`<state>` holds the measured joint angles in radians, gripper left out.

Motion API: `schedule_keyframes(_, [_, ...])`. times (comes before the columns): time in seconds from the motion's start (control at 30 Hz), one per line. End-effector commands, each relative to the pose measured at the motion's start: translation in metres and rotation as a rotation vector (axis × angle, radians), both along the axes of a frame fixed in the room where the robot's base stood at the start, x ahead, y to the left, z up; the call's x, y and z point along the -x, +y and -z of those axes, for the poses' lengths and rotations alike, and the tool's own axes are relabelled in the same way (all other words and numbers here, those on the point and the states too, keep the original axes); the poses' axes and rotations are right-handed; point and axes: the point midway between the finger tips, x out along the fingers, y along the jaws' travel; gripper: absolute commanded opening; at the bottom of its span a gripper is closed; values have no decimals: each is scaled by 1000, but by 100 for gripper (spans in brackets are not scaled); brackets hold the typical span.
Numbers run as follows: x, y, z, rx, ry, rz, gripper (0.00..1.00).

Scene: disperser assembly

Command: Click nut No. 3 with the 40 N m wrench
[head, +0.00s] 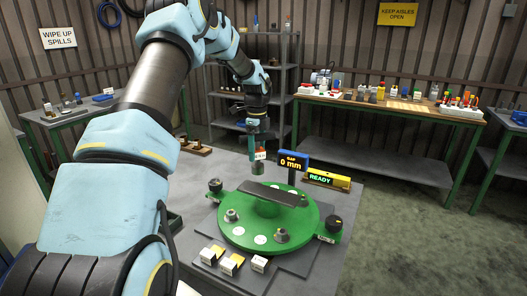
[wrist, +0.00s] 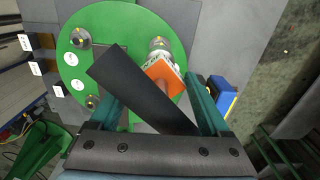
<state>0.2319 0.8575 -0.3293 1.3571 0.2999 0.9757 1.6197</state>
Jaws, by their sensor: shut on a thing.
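My gripper (head: 256,146) points down at the back of the round green disc (head: 240,236). It is shut on a wrench with an orange and white body (head: 260,154); that body also shows between my fingertips in the wrist view (wrist: 162,76). Its label is too small to read. The wrench's lower end is at or just above the disc's back edge, near a metal nut or post (wrist: 158,44); contact cannot be told. Two other nuts show, at the left (head: 231,215) and front (head: 281,235). The nut numbers are not legible.
A dark flat bar (head: 275,193) lies across above the disc's middle, close to my fingers in the wrist view. Small white and yellow blocks (head: 230,263) line the front.

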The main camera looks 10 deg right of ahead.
Motion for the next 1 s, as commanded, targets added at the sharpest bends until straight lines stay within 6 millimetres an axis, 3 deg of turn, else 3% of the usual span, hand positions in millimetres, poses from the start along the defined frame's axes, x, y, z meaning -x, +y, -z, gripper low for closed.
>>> schedule_keyframes(0.27, [0, 0, 10, -1, -1, -211, 0])
schedule_keyframes(0.47, [0, 0, 31, 0, -2, -533, 0])
schedule_keyframes(1.0, [1, 0, 30, 2, -1, -1387, 0])
